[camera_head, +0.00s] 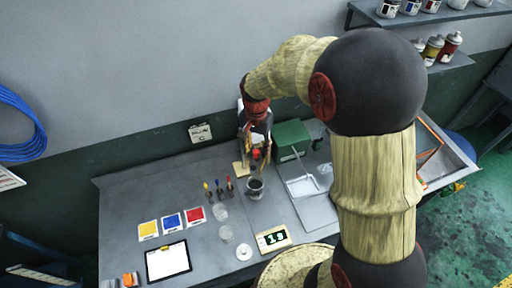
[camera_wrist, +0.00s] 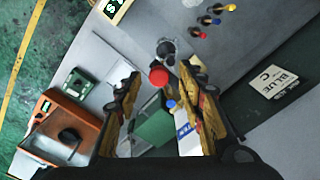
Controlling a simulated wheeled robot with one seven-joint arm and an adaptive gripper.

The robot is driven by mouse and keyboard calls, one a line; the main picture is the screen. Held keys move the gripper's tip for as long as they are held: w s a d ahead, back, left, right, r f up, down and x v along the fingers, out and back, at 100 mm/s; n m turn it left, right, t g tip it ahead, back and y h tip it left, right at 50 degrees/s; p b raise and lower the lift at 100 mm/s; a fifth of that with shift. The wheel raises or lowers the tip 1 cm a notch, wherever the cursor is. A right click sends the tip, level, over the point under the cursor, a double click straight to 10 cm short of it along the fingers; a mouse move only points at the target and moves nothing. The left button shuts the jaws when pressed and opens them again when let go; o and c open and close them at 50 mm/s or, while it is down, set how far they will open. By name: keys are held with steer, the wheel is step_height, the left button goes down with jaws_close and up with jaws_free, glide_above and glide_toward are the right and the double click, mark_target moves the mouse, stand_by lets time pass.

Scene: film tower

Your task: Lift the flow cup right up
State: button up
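A dark grey cup (camera_head: 255,188), which I take to be the flow cup, stands on the bench just in front of my gripper (camera_head: 257,166). In the wrist view the dark cup (camera_wrist: 167,48) shows beyond the fingertips. A red ball-shaped knob (camera_wrist: 158,76) appears between the fingers of my gripper (camera_wrist: 160,74); the red piece (camera_head: 256,154) also shows in the head view. I cannot tell whether the knob belongs to the cup. The fingers are apart, with a visible gap on both sides of the knob.
A green box (camera_head: 291,138) stands close right of the gripper. Several coloured droppers (camera_head: 218,190), clear cups (camera_head: 221,211) and a scale display (camera_head: 273,239) lie around the cup. Colour cards (camera_head: 172,221) and a clipboard (camera_head: 168,261) lie left.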

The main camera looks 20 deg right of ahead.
steer(key=shift+r, duration=0.15)
step_height(320, 180, up, 12)
stand_by(0.5)
stand_by(0.4)
steer(key=s+f+n+t+b, duration=0.5)
steer(key=s+f+n+b, duration=0.4)
steer(key=s+f+b, duration=1.2)
steer(key=b, duration=0.8)
steer(key=shift+s+t+b, duration=0.25)
steer(key=shift+t+b, duration=0.05)
steer(key=shift+b, duration=0.05)
